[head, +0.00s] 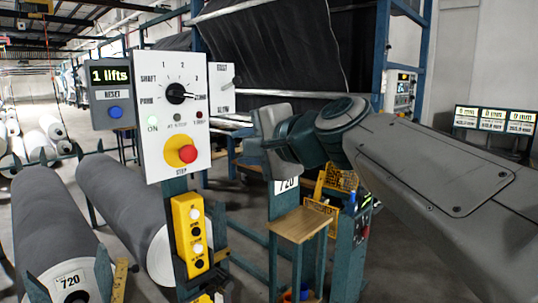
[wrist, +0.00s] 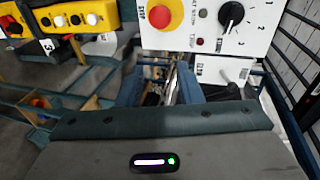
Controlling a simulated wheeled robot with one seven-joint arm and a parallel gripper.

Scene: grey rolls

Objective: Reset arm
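My arm reaches in from the right in the head view, bent at a dark joint. My gripper (head: 268,130) is at its far end, a light grey and teal shape just right of the white control panel (head: 178,115). In the wrist view, the grey hand with its teal strip and small lit indicator fills the bottom. Nothing held is visible. The control panel (wrist: 208,25) shows close ahead at the upper right, with its red stop button (wrist: 160,15) and black dial (wrist: 231,15).
A yellow button box (head: 190,235) hangs below the panel. Grey rolls (head: 55,225) lie at the left. A small wooden-topped stand (head: 300,225) is below my gripper. A blue-framed machine with dark cloth (head: 270,50) stands behind. Floor shows between these things.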

